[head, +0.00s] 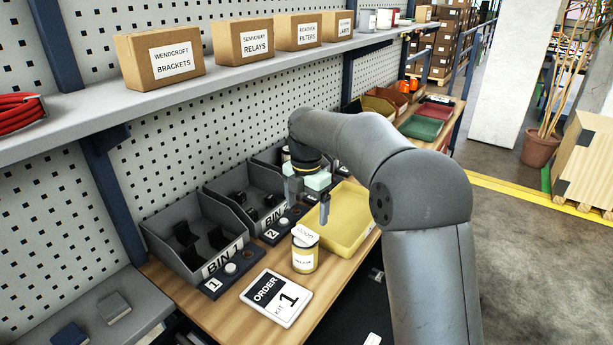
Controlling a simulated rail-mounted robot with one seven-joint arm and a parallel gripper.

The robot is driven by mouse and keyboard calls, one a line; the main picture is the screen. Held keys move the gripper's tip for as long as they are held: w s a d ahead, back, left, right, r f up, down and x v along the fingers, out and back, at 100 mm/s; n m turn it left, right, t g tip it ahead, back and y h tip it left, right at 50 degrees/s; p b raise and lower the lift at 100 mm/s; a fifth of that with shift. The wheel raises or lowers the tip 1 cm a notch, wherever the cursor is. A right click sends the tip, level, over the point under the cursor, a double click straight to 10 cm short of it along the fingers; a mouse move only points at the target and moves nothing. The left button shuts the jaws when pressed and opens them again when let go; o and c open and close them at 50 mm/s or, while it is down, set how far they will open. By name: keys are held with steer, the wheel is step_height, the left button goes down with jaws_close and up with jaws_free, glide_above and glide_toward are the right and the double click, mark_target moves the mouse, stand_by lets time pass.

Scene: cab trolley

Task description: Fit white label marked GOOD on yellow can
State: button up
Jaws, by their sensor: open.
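The yellow can (304,262) stands upright on the wooden bench, in front of the yellow tray. A pale band with small dark print runs round its side. The white label (306,235) is at the can's top, tilted, with dark lettering that looks upside down and is too small to read surely. I cannot tell whether it rests on the rim or is fixed there. My gripper (308,204) is open, with its fingers apart, above and slightly behind the can. It looks empty and clear of the label.
A yellow tray (365,226) lies right of the can, partly behind my arm. Grey bins (165,232) line the back left. An ORDER KIT 1 sign (276,298) lies in front of the can. A shelf (240,70) with cardboard boxes runs above.

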step_height(320, 180, up, 10)
steer(key=s+d+m, duration=0.6)
steer(key=s+m, duration=0.2)
steer(key=s, duration=0.1)
steer(key=s+d+f+m, duration=0.3)
steer(key=s+m, duration=0.3)
steer(key=s, duration=0.2)
steer(key=s+d+f+m, duration=0.4)
steer(key=s+f+m, duration=0.2)
steer(key=s+m, duration=0.1)
steer(key=s+d+f+m, duration=0.3)
steer(key=s+f+m, duration=0.2)
steer(key=s, duration=0.5)
steer(key=shift+d+m+t, duration=0.35)
steer(key=shift+m+t, duration=0.05)
steer(key=shift+m, duration=0.5)
steer(key=shift+s+f, duration=0.1)
steer(key=shift+o, duration=1.3)
steer(key=shift+d, duration=0.1)
